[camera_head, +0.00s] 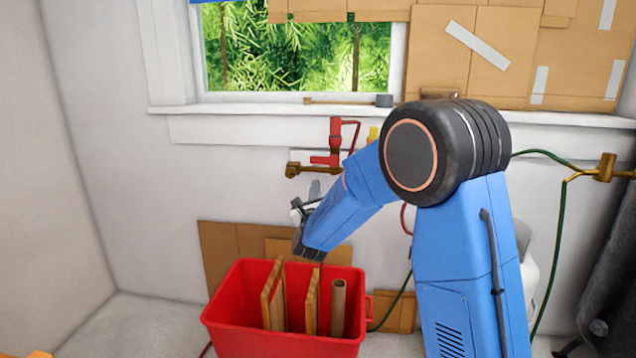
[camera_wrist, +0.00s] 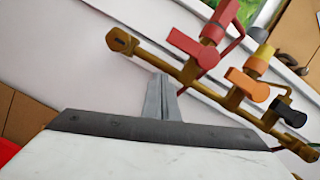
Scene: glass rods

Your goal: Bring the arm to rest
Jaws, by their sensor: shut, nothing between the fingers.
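My arm is bent over the red crate, its blue forearm sloping down to the left. My gripper (camera_wrist: 162,97) shows in the wrist view as two grey fingers pressed together, with nothing between them. They point towards the wall, below the brass pipe with valves (camera_wrist: 190,72). In the head view the gripper is small and partly hidden by my forearm, above the crate. I see no glass rods in either view.
The red crate (camera_head: 237,325) stands on the floor by the wall, holding upright wooden boards (camera_head: 272,296) and a cardboard tube (camera_head: 338,304). Cardboard sheets (camera_head: 220,250) lean behind it. A red-handled valve (camera_head: 334,140) is on the wall under the window.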

